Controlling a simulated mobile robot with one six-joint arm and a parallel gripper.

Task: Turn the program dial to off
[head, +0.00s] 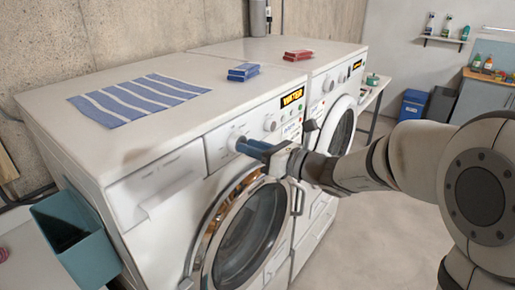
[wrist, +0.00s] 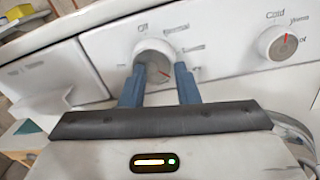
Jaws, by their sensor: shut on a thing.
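The program dial (wrist: 152,52) is a pale round knob on the near washer's front panel (head: 219,151).
A second knob (wrist: 280,42) marked "Cold" sits to the right. The washer's round door (head: 247,237) is below. A striped cloth (head: 137,98), blue boxes (head: 243,72) and red boxes (head: 297,55) lie on top.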

